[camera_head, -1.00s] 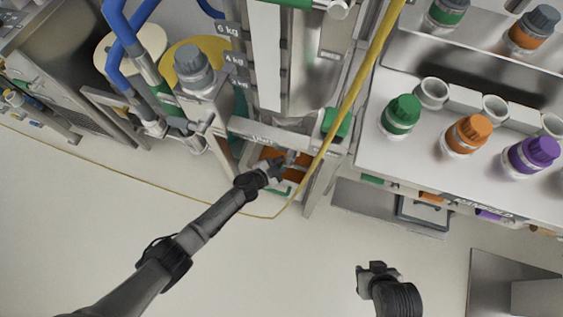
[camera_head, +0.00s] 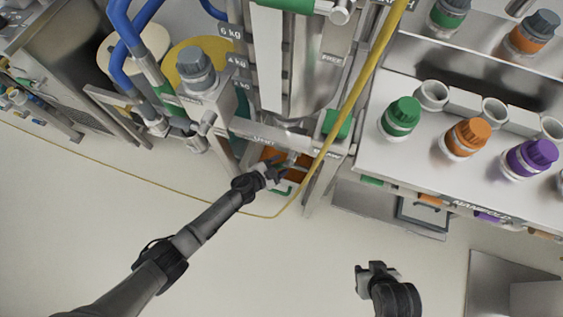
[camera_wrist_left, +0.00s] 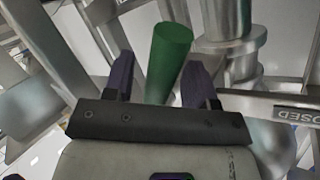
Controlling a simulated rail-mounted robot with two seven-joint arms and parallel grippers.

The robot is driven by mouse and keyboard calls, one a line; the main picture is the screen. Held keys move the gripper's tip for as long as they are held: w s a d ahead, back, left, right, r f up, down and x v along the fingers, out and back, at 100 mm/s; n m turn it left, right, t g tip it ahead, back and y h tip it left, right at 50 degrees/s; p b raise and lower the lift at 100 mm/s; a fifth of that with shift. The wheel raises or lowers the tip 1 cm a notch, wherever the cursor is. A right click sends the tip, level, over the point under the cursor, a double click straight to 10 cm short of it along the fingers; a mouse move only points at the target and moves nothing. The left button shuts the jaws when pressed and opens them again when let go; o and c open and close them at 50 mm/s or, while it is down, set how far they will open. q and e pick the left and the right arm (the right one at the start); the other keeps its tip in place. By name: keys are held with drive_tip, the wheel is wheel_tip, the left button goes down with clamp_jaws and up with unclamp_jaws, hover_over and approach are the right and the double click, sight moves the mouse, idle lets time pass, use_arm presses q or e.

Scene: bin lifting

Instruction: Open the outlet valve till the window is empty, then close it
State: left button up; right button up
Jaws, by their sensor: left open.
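A green cylindrical handle (camera_wrist_left: 167,60), which looks like the outlet valve's lever, stands between my left gripper's fingers in the left wrist view. My left gripper (camera_head: 279,171) is open, its dark fingers on either side of the handle with gaps showing. It is low in front of the column in the head view. The column's tall pale window strip (camera_head: 267,60) stands beside marks reading 6 kg and 4 kg; its fill level is hard to tell.
A yellow hose (camera_head: 352,92) crosses in front of the column. At right, a bench (camera_head: 400,165) carries green, orange and purple capped bottles. Blue pipes (camera_head: 122,35) and a grey-capped valve (camera_head: 195,65) stand at left. The floor (camera_head: 110,220) in front is clear.

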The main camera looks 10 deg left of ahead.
use_arm(q)
drive_tip(key=p+v, duration=0.4)
drive_tip(key=v, duration=0.8)
drive_tip(key=shift+s+p, duration=0.15)
drive_tip(key=shift+p, duration=0.15)
drive_tip(key=shift+a, duration=0.1)
drive_tip(key=shift+c, duration=0.2)
